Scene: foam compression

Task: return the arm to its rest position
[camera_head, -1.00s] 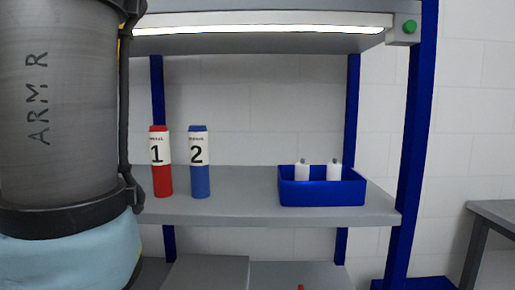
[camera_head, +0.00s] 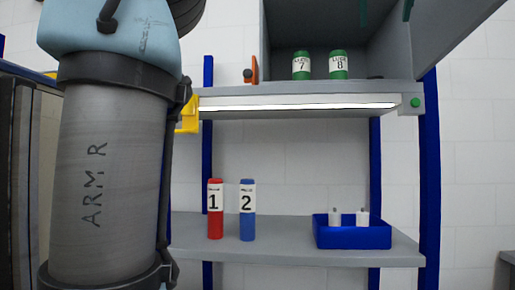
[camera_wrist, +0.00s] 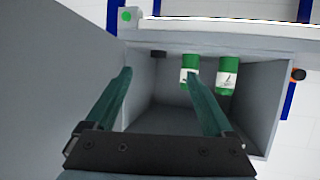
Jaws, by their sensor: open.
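My gripper (camera_wrist: 159,75) shows in the wrist view with its two dark green fingers spread wide and nothing between them. It is in front of an open grey cabinet that holds two green bottles. The fingers overlap the cabinet in the picture, and one fingertip appears close to a green bottle (camera_wrist: 189,72); I cannot tell the gap. In the head view my arm (camera_head: 108,170) fills the left side. Two dark green tips at the top edge there look like my fingertips, and the rest of the gripper is out of frame.
The cabinet (camera_head: 277,50) has an open door (camera_head: 470,35) at right and holds bottles 7 (camera_head: 301,66) and 8 (camera_head: 338,66). On the shelf (camera_head: 285,248) below stand a red bottle (camera_head: 215,210), a blue bottle (camera_head: 247,212) and a blue bin (camera_head: 352,236) with two white bottles.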

